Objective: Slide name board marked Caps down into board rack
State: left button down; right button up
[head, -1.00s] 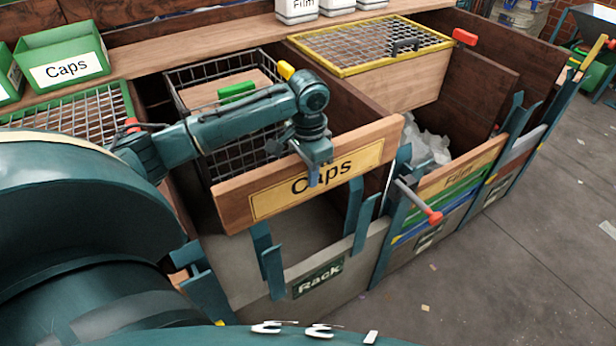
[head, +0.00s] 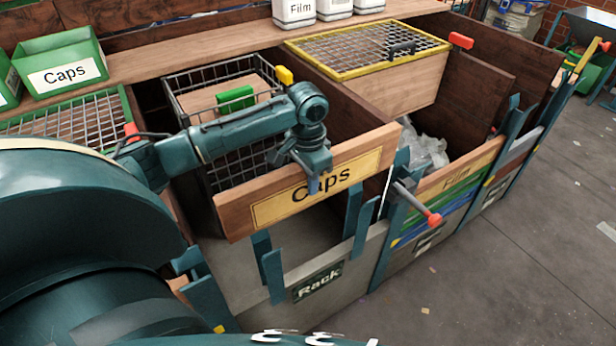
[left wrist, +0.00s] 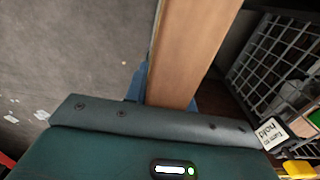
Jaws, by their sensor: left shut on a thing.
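The wooden name board marked Caps (head: 240,215) has a yellow label and is upright, tilted slightly up to the right in the head view. My left gripper (head: 314,183) is shut on its top edge near the middle, covering part of the label. The board's edge also shows in the left wrist view (left wrist: 195,50), running away from the gripper. The grey board rack (head: 350,268) with a Rack label stands below, with teal upright guides (head: 270,265) at its front. The board's lower edge is at the upper ends of the guides; I cannot tell whether it is between them. My right gripper is not in view.
A wire basket (head: 190,82) stands behind the board. Open floor (head: 520,270) lies at the right.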

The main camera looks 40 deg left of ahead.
pick_arm(q)
jog(key=shift+f+b, duration=6.55)
jog(key=shift+f, duration=8.75)
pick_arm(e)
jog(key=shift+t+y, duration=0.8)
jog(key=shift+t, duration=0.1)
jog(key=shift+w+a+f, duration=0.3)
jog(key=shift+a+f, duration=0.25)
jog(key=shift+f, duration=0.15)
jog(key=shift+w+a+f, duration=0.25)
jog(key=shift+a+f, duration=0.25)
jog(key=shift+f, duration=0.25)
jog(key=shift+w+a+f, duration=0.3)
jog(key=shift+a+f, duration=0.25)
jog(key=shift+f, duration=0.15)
pick_arm(q)
jog(key=shift+f, duration=0.25)
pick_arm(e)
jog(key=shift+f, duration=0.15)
